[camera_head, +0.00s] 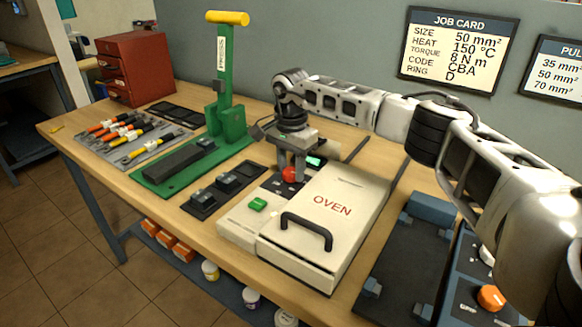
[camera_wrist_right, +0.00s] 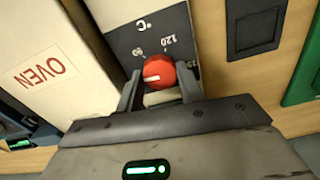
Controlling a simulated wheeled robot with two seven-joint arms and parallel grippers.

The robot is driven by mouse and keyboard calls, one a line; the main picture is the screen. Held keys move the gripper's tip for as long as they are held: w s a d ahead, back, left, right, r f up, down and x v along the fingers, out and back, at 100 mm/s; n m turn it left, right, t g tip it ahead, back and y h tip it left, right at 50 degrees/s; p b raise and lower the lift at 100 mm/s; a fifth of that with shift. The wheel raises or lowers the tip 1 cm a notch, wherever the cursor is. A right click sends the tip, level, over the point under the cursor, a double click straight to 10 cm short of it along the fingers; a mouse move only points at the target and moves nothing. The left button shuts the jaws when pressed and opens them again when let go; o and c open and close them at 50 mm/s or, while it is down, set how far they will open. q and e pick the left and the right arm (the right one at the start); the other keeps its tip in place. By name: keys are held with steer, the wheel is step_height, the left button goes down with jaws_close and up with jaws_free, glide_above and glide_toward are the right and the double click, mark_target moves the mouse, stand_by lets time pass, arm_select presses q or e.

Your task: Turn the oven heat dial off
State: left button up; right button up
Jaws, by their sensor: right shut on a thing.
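The oven (camera_head: 335,225) is a cream box with a black handle, on the workbench; its lid is down. Its red heat dial (camera_head: 290,174) sits on a dark panel at the back left of the oven. In the right wrist view the dial (camera_wrist_right: 159,72) has a white pointer mark, and the scale around it shows numbers such as 120 and °C. My right gripper (camera_head: 291,172) points down over the panel, its fingers on both sides of the dial and shut on it. The fingers also show in the right wrist view (camera_wrist_right: 160,88). My left gripper is not in view.
A green button (camera_head: 257,204) is on the oven's front left. A green press (camera_head: 228,110) with a yellow handle stands to the left, beside dark trays (camera_head: 223,187). A dark fixture with an orange knob (camera_head: 491,298) is at the right. A red drawer cabinet (camera_head: 133,68) stands at the far left.

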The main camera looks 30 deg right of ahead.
mark_target(291, 171)
steer(key=shift+r+n, duration=0.1)
steer(key=shift+n, duration=2.2)
steer(key=o, duration=1)
step_height(291, 171, up, 16)
steer(key=b, duration=0.1)
